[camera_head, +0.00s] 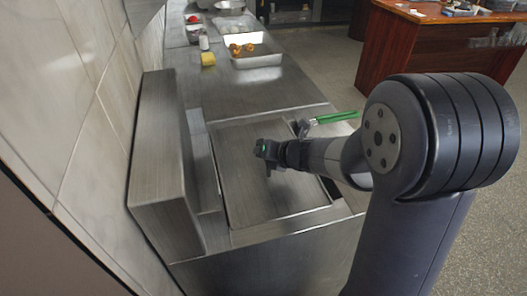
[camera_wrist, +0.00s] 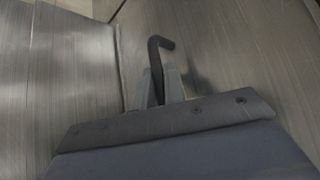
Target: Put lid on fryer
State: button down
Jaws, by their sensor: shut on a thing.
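The fryer (camera_head: 205,150) is a steel unit against the tiled wall, with a raised back panel. The lid (camera_head: 250,196) is a flat steel plate lying over the fryer's top. A dark gap shows along the lid's right edge, and I cannot tell whether it sits fully seated. My gripper (camera_head: 266,152) is over the lid, reaching in from the right. In the wrist view, my gripper (camera_wrist: 160,86) is shut on a dark bent handle (camera_wrist: 157,52), which appears to belong to the lid. The handle's lower end is hidden by my gripper.
A green-handled tool (camera_head: 336,117), perhaps a fryer basket, lies at the fryer's far right corner. Farther along the counter are a yellow block (camera_head: 208,59), a shaker (camera_head: 203,42) and a steel tray (camera_head: 266,62) of orange food. A wooden counter (camera_head: 430,50) stands across the floor.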

jog(key=c, duration=1.8)
grip_release()
jog(key=shift+r, duration=0.1)
jog(key=o, duration=0.4)
jog(key=p+v, duration=0.2)
jog(key=v, duration=0.8)
jog(key=shift+s+d+r, duration=0.15)
jog(key=shift+s+d, duration=0.1)
jog(key=b+x, duration=0.2)
jog(key=x, duration=0.9)
jog(key=shift+s, duration=0.1)
jog(key=shift+r+p, duration=0.35)
jog(key=shift+p, duration=0.05)
jog(key=shift+f, duration=0.1)
